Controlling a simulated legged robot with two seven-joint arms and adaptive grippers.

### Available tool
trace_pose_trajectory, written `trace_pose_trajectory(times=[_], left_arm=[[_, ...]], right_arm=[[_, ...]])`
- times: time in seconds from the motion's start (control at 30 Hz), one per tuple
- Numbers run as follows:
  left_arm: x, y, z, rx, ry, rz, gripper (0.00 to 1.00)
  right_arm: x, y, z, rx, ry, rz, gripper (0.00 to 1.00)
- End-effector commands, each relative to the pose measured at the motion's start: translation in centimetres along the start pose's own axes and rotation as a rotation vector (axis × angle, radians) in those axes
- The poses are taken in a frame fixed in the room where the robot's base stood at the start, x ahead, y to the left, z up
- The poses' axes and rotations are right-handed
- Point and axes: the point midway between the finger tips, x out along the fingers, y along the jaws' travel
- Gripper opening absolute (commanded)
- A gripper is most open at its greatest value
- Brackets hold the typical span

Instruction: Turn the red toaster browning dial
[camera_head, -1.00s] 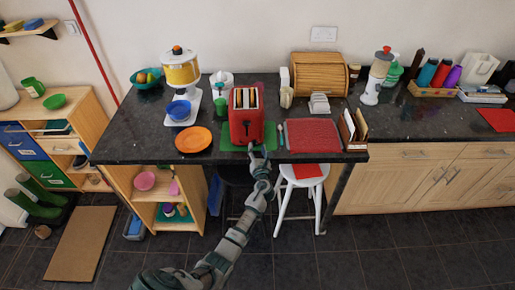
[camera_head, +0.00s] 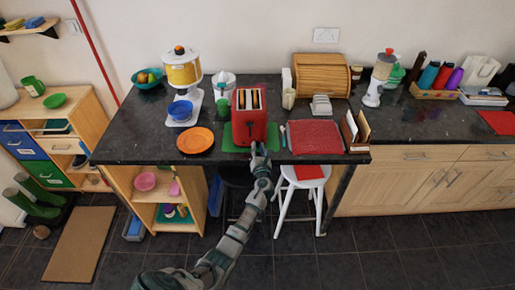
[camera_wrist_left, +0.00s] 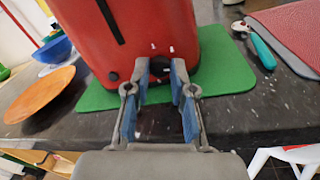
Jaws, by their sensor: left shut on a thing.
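The red toaster (camera_head: 248,112) stands on a green mat (camera_head: 230,137) at the front of the dark counter, with bread slices showing in its top slots. In the left wrist view its red front (camera_wrist_left: 150,30) fills the upper middle. The dark browning dial (camera_wrist_left: 160,66) sits low on that front, between my fingertips. My left gripper (camera_wrist_left: 161,72) reaches up from the counter's front edge and is shut on the dial, blue pads on either side of it. In the head view the left gripper (camera_head: 259,152) hides the dial. My right gripper is not in view.
An orange plate (camera_head: 195,140) lies left of the toaster. A teal-handled spoon (camera_wrist_left: 262,50) and a red mat (camera_head: 314,137) lie to its right. A white stool (camera_head: 302,180) stands below the counter edge. A wooden bread box (camera_head: 322,73) is at the back.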

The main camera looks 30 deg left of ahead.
Motion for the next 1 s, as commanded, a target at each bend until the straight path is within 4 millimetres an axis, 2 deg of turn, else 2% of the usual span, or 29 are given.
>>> trace_pose_trajectory(times=[0.37,1.0], left_arm=[[0.2,0.2,-0.1,-0.212,0.022,0.002,0.0],[0.2,0.3,-0.1,-0.817,0.071,-0.004,0.0]], right_arm=[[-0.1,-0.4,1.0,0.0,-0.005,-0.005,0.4],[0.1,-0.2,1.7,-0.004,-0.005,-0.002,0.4]])
